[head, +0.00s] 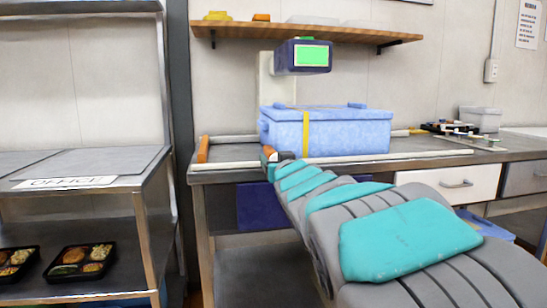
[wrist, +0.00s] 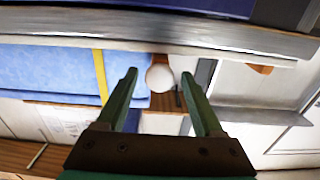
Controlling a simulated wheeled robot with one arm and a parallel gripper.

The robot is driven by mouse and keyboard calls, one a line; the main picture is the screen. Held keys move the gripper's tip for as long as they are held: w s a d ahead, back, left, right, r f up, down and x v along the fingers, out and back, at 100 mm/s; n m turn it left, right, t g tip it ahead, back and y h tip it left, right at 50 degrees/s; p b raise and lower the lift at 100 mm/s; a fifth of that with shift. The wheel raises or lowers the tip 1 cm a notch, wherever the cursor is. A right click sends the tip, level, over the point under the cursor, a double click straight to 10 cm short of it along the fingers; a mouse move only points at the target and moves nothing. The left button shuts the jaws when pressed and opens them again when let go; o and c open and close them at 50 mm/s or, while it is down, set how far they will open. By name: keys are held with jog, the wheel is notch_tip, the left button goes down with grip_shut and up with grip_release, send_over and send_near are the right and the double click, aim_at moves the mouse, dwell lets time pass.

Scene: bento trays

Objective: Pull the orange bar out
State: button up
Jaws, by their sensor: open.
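In the head view an orange bar (head: 203,149) stands at the left end of the bench rail. A small orange piece (head: 268,149) shows beside my gripper (head: 277,157) at the bench's front edge, left of the blue box. In the wrist view my gripper (wrist: 161,88) is open. A white round knob (wrist: 159,77) shows between its fingertips, with an orange-brown piece (wrist: 182,101) behind it. I cannot tell whether the fingers touch either. A small orange block (wrist: 260,69) shows farther right in the wrist view.
A blue box (head: 345,133) with a yellow strap stands on the bench, below a dark device with a green screen (head: 312,56). A metal rack (head: 145,190) with food trays stands left. The bench top between the orange bar and my gripper looks clear.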

aim_at(274, 152)
jog(key=shift+x, duration=1.95)
jog(key=shift+c, duration=0.4)
grip_shut()
